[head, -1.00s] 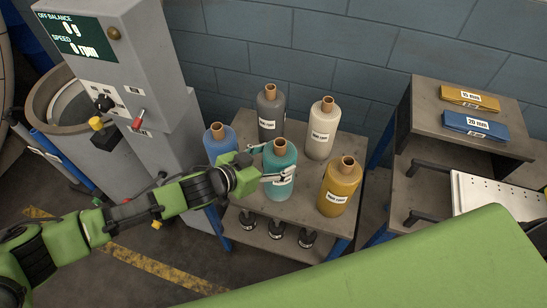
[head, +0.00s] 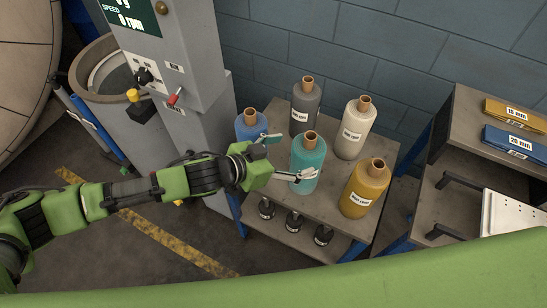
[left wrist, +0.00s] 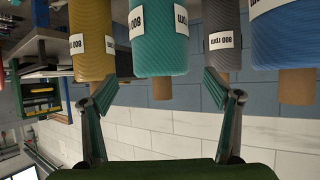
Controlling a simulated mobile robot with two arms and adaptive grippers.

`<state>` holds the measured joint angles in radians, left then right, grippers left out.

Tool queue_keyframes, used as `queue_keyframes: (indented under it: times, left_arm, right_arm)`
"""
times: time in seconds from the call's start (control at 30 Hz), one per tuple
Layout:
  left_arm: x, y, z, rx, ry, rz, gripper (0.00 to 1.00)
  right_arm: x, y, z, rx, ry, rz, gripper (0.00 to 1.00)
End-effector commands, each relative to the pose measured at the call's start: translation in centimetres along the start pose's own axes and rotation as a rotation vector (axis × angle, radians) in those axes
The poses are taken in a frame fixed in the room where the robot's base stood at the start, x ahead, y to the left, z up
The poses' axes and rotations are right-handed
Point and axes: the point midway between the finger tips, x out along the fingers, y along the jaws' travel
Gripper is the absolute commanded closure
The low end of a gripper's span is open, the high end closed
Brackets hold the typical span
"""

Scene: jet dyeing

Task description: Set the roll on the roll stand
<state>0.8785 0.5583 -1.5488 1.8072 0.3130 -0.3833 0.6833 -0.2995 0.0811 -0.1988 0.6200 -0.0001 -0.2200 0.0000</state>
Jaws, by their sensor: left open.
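Several rolls with brown cores stand upright on a grey table: a teal roll (head: 308,152), a blue roll (head: 247,126), a grey roll (head: 304,108), a cream roll (head: 353,132) and a yellow roll (head: 366,190). My left gripper (head: 287,157) is open just left of the teal roll; one finger overlaps that roll's front in the picture. In the left wrist view, upside down, the teal roll (left wrist: 158,40) appears beyond and between the spread fingers (left wrist: 160,92). I cannot tell whether they touch it. I cannot tell which thing is the roll stand. My right gripper is not in view.
The table (head: 290,237) has small dark items on its lower shelf. A grey machine (head: 185,75) stands left. A large green surface fills the front.

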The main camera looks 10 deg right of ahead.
Motion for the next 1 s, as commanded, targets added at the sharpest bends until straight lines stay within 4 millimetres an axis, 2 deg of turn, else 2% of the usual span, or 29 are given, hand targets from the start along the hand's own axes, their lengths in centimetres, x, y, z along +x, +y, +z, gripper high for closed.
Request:
queue_keyframes:
  times: [0.2,0.4,0.6,1.0]
  left_arm:
    - [-4.3,0.0,0.1,0.001,0.0,-0.001,0.19]
    - [-6.6,0.0,0.0,0.001,0.001,-0.001,0.19]
    - [-7.3,0.0,-0.1,0.001,0.001,0.001,0.19]
    - [-7.2,0.0,-0.1,0.0,0.001,0.0,0.19]
  right_arm:
    - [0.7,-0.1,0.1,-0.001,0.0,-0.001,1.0]
    - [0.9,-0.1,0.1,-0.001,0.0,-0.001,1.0]
    - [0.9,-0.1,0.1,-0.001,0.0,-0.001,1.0]
    - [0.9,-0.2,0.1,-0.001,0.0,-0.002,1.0]
